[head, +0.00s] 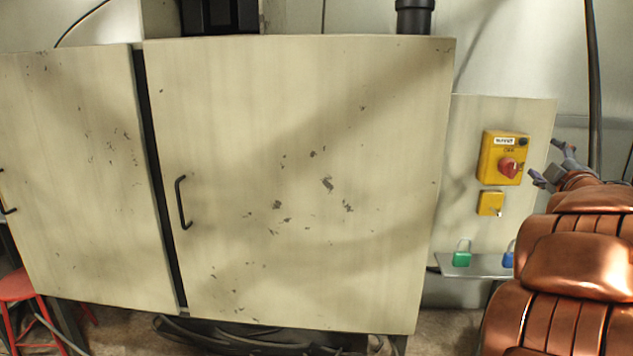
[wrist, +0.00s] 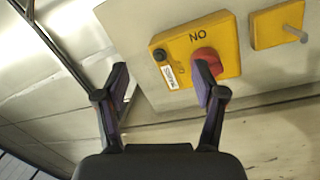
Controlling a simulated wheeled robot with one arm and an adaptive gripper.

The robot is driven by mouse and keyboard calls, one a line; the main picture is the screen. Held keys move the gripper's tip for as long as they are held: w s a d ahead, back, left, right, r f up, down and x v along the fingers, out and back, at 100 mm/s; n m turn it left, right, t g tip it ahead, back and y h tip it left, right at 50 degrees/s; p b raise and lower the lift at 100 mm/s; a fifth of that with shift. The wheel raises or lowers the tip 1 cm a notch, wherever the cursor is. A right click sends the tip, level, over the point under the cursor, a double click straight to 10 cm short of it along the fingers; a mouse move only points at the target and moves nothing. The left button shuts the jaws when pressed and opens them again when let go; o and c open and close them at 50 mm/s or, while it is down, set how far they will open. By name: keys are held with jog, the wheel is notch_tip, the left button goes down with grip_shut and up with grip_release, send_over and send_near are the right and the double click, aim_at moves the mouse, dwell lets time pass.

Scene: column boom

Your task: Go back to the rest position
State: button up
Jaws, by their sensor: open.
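My gripper (head: 556,166) is at the right of the head view, at the end of my copper-coloured arm. Its two fingers are spread apart with nothing between them; this also shows in the wrist view (wrist: 161,88). A yellow switch box (head: 490,157) with a red rotary knob (head: 508,167) is on the panel just left of the gripper. In the wrist view, one fingertip overlaps the red knob (wrist: 208,56); I cannot tell whether it touches.
A smaller yellow box (head: 491,203) sits below the switch box. A green padlock (head: 462,255) and a blue padlock (head: 508,258) are at a small shelf (head: 480,268). A large scuffed cabinet (head: 300,190) fills the middle. A red stool (head: 16,287) stands at lower left.

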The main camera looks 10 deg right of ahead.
jog(key=s+a+f+m+g+y+p, duration=0.1)
jog(key=s+a+f+m+g+p, duration=0.2)
jog(key=a+f, duration=0.45)
jog(key=s+a+f+m+g+y, duration=0.1)
jog(key=s+a+f+m+g, duration=0.35)
jog(key=a, duration=0.65)
jog(key=s+a+f+m+g+y+p, duration=0.1)
jog(key=s+a+f+m+g+p, duration=0.15)
jog(key=s+a+f+g, duration=0.4)
jog(key=s+a+f+g+y, duration=0.2)
jog(key=s+a+f, duration=0.1)
jog(key=s+a, duration=0.5)
jog(key=s+a+f+n+g+y+p, duration=0.1)
jog(key=s+a+f+g+y, duration=0.2)
jog(key=s+a, duration=0.6)
jog(key=a, duration=0.4)
jog(key=shift+s, duration=0.25)
jog(key=shift+d, duration=0.1)
